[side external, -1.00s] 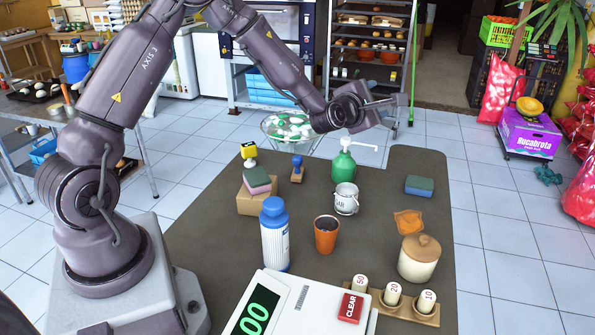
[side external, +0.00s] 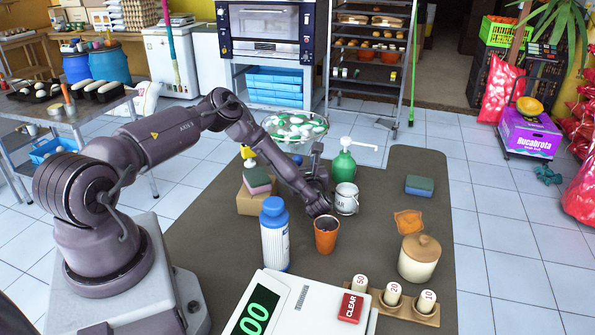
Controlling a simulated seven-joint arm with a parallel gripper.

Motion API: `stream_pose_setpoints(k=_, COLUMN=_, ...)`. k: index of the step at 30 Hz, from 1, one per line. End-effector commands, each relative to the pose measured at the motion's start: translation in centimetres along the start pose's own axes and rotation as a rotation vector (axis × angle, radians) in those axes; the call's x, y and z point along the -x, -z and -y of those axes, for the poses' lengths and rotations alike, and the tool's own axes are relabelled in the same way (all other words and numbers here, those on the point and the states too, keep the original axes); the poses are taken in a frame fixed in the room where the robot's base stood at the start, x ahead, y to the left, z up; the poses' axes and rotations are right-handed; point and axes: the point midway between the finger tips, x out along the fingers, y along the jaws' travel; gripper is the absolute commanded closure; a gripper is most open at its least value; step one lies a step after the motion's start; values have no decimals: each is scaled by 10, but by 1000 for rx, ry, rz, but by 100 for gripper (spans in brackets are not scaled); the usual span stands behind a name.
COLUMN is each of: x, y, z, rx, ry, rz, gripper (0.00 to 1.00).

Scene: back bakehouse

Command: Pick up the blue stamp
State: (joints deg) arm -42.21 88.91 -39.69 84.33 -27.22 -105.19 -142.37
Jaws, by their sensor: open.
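The blue stamp (side external: 297,159) stands toward the far side of the brown table. Only a bit of its blue top shows; my arm hides the rest. My gripper (side external: 316,151) is open, close to the right of the stamp in the picture, and points away from the camera. Its fingers are small and partly hidden by my wrist. I cannot tell whether they touch the stamp.
A green pump bottle (side external: 343,166) and white mug (side external: 346,198) stand close right of my wrist. An orange cup (side external: 326,240) and a blue-capped bottle (side external: 274,240) are nearer. Left is a cardboard box (side external: 251,204) with sponges.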

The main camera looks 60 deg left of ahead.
Motion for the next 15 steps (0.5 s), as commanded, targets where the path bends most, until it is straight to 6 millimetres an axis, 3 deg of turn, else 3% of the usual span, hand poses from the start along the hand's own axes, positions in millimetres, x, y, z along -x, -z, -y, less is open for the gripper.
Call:
stream_pose_setpoints(k=5, x=-5, y=7, z=0, rx=1, ry=0, rz=2, gripper=41)
stream_pose_setpoints(k=15, x=-48, y=6, z=0, rx=0, ry=1, rz=1, gripper=41)
